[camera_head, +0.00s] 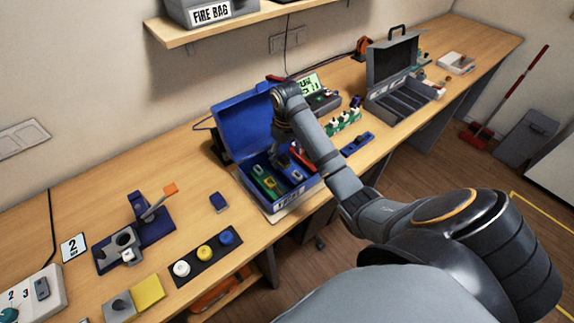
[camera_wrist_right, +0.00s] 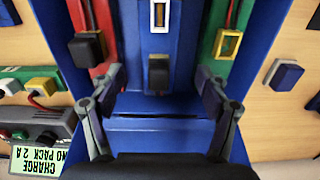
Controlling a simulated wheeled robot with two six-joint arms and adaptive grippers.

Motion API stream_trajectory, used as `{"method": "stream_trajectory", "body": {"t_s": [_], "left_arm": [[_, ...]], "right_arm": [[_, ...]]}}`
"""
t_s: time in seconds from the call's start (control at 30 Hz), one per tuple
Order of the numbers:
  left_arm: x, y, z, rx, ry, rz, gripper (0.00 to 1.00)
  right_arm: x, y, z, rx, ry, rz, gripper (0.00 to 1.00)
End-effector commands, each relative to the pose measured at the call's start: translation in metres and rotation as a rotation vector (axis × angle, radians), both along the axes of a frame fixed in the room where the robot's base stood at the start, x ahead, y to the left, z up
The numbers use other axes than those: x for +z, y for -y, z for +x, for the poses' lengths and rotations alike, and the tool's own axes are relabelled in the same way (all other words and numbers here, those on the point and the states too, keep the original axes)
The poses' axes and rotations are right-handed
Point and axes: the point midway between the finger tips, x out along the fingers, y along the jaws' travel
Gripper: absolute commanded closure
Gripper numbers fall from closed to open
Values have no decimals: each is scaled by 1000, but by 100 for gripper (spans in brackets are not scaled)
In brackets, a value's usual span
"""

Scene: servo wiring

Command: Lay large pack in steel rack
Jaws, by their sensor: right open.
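An open blue box (camera_head: 279,206) with its lid (camera_head: 243,122) raised stands mid-bench and holds several packs. In the right wrist view, a red pack (camera_wrist_right: 108,30) is left, a wide blue pack (camera_wrist_right: 158,52) is in the middle and a green pack (camera_wrist_right: 224,30) is right. My right gripper (camera_wrist_right: 160,88) is open and empty over the box, its fingers apart on both sides of the blue pack's lower end. I cannot tell whether they touch it. An open grey metal case with long slots (camera_head: 408,98) stands further right; its slots look empty. My left gripper is out of view.
A charger (camera_head: 322,100) reading "NO PACK" stands behind, near a green strip with white connectors (camera_head: 343,122). A blue bar (camera_head: 357,144) lies between box and case. A blue fixture (camera_head: 135,243) and a button panel (camera_head: 206,256) are left. A shelf (camera_head: 235,24) overhangs the back.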

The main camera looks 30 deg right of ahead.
Motion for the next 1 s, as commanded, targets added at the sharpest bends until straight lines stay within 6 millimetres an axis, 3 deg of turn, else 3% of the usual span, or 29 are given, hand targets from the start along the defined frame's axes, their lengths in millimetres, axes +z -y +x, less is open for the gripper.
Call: {"method": "stream_trajectory", "body": {"t_s": [0.03,0.27,0.47,0.6,0.8,1.0], "left_arm": [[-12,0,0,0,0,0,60],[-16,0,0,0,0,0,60],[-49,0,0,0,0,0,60],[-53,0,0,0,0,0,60],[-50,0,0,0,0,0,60],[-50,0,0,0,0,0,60]], "right_arm": [[-12,0,0,0,1,0,25],[-16,0,0,1,1,0,25],[-48,1,-1,1,1,0,25],[-63,1,-1,1,0,0,25],[-61,1,-1,1,1,0,25],[-61,1,-1,1,1,0,52]]}}
